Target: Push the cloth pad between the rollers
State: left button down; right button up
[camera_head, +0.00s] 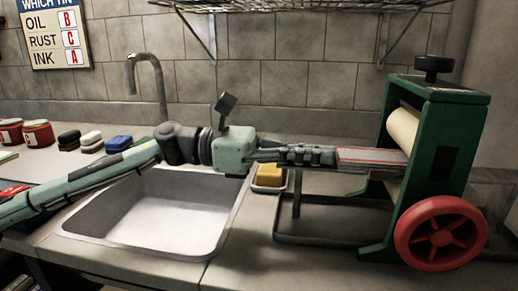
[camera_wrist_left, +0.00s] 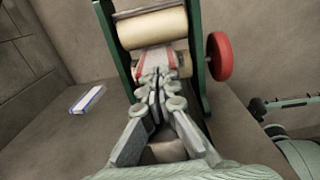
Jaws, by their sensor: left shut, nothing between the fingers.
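The cloth pad (camera_head: 372,158) is flat and pale with red stripes. It lies level at the wringer's mouth, its far end by the cream rollers (camera_head: 403,130). In the left wrist view the pad (camera_wrist_left: 156,61) runs in towards the gap between the upper roller (camera_wrist_left: 152,28) and the lower roller. Whether its far edge is between them is hidden. My left gripper (camera_head: 330,157) is shut and empty, its fingertips (camera_wrist_left: 158,78) at the pad's near end. Pale green parts at the right edge of the wrist view look like my right arm; its fingers are unclear.
The green wringer frame (camera_head: 450,135) has a red wheel (camera_head: 440,233) and a black top knob. A sink (camera_head: 150,215) lies under my left arm. A yellow sponge (camera_head: 269,176) sits in a dish beside it. A wire shelf hangs above.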

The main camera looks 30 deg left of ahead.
pick_arm(q)
jog(key=v, duration=1.1)
jog(key=shift+a, duration=0.35)
jog(key=shift+s, duration=0.15)
